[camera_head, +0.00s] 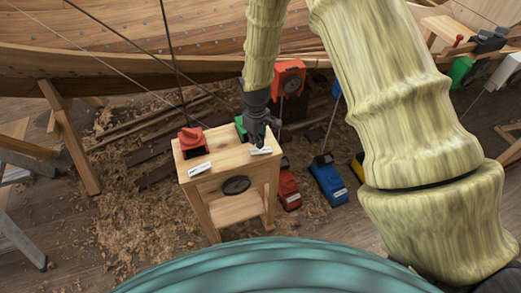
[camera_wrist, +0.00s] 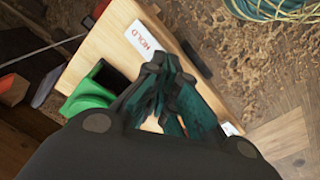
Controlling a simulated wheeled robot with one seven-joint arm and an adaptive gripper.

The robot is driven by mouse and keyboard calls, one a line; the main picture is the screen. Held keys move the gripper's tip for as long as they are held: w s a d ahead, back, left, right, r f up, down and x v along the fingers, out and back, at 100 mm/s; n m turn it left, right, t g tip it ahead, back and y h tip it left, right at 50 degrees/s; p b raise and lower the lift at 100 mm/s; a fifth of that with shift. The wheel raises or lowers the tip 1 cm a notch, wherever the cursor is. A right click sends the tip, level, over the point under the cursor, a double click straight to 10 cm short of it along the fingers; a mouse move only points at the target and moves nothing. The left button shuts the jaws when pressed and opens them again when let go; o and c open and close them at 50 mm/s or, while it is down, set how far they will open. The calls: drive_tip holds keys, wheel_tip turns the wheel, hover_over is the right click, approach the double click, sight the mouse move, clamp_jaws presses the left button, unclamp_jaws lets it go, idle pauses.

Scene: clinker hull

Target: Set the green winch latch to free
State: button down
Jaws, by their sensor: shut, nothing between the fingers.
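The green winch (camera_head: 240,128) sits on the small wooden stand (camera_head: 222,158), partly hidden behind my gripper (camera_head: 259,138). In the wrist view the green housing (camera_wrist: 86,97) shows at left, with a dark opening. A white card reading HOLD (camera_wrist: 140,38) lies on the wood beyond the fingers. My gripper (camera_wrist: 165,85) is shut with its teal fingertips together, low over the stand top beside the green housing. I cannot make out the latch lever or its setting, nor whether the fingers touch anything.
A red winch (camera_head: 192,141) stands on the left of the stand, with a white card (camera_head: 200,169) in front. Red and blue units (camera_head: 327,180) stand on the floor to the right. The wooden hull (camera_head: 130,55) runs behind, with taut lines crossing the space above the stand.

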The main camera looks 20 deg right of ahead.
sight(257, 151)
drive_tip(key=shift+f+b, duration=1.05)
drive_tip(key=shift+f, duration=1.05)
idle(1.7)
drive_tip(key=shift+r, duration=0.15)
drive_tip(key=shift+r+p, duration=2.2)
drive_tip(key=shift+r, duration=1.15)
drive_tip(key=s+d+f+m+b, duration=0.1)
drive_tip(key=s+f+m+b, duration=0.25)
drive_tip(key=s+f, duration=1.25)
drive_tip(key=s+d+f+m+b, duration=0.1)
drive_tip(key=s+f+b, duration=0.1)
drive_tip(key=s, duration=0.8)
drive_tip(key=s+d+f+m+b, duration=0.1)
drive_tip(key=s+f, duration=0.4)
drive_tip(key=s, duration=0.5)
drive_tip(key=shift+s+d+m+b, duration=0.15)
drive_tip(key=shift+s+m+b, duration=0.1)
drive_tip(key=shift+m+b, duration=0.6)
drive_tip(key=shift+f, duration=0.1)
